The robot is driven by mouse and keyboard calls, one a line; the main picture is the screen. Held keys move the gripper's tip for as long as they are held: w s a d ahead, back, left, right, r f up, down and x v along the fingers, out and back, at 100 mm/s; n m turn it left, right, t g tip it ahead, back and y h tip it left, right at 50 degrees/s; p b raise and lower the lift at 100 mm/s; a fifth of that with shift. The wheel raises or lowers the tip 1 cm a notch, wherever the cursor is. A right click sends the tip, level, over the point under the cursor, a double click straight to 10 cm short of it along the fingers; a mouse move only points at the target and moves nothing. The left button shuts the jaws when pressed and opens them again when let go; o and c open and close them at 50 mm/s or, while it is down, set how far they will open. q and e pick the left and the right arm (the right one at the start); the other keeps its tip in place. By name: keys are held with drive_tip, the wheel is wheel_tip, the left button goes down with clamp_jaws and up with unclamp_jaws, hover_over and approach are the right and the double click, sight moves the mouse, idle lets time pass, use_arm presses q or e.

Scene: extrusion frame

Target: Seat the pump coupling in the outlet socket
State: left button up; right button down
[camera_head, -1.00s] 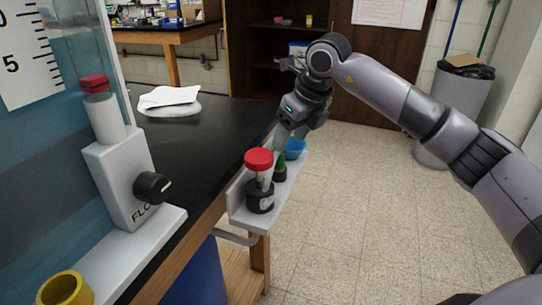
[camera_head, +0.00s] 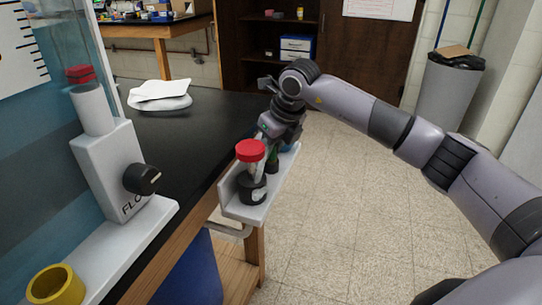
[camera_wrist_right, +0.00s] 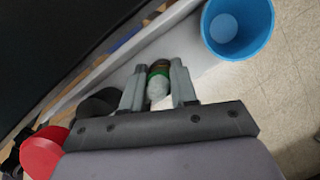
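No part is labelled as the pump coupling. A small part with a green band, dark end and pale end (camera_wrist_right: 158,82) stands on the white shelf (camera_head: 239,208); it also shows in the head view (camera_head: 272,161). My right gripper (camera_wrist_right: 158,76) has its fingers on either side of this part; whether they press on it is unclear. A yellow ring-shaped socket (camera_head: 56,287) sits at the lower left on the white ledge; I cannot tell if it is the outlet socket. My left gripper is not in view.
A red-capped container (camera_head: 250,152) with a black base stands on the shelf beside my right gripper. A blue cup (camera_wrist_right: 237,25) is on its other side. The flow unit (camera_head: 120,170) with a black knob stands left. The black bench (camera_head: 185,140) lies behind.

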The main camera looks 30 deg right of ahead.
drive_tip(key=shift+r, duration=0.15)
wheel_tip(320, 180, up, 20)
drive_tip(key=p, duration=0.2)
idle(0.5)
